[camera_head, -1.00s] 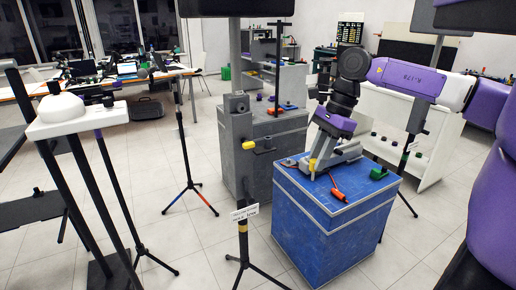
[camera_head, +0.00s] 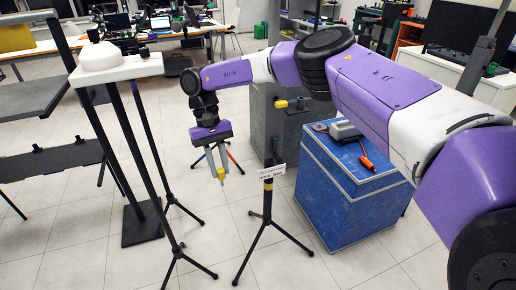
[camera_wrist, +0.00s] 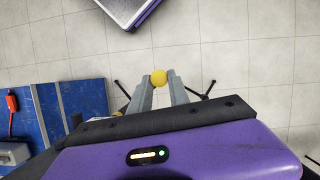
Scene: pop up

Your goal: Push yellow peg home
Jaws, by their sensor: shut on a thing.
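A yellow peg (camera_head: 292,103) sticks out sideways near the grey block in the head view. The fixture behind it is partly hidden by my arm, so its depth cannot be told. My gripper (camera_head: 221,177) hangs fingers down over open floor, left of and nearer than that peg, not touching it. It is shut on a small yellow round-ended piece (camera_head: 221,172). The wrist view shows the round yellow end (camera_wrist: 159,77) between the two grey fingertips. I cannot tell what this held piece is.
A blue crate (camera_head: 352,215) stands right of my gripper with a grey device (camera_head: 345,131) and a red-orange tool (camera_head: 367,162) on top. A labelled tripod (camera_head: 267,185) stands between crate and gripper. A white-topped stand (camera_head: 115,68) is at left.

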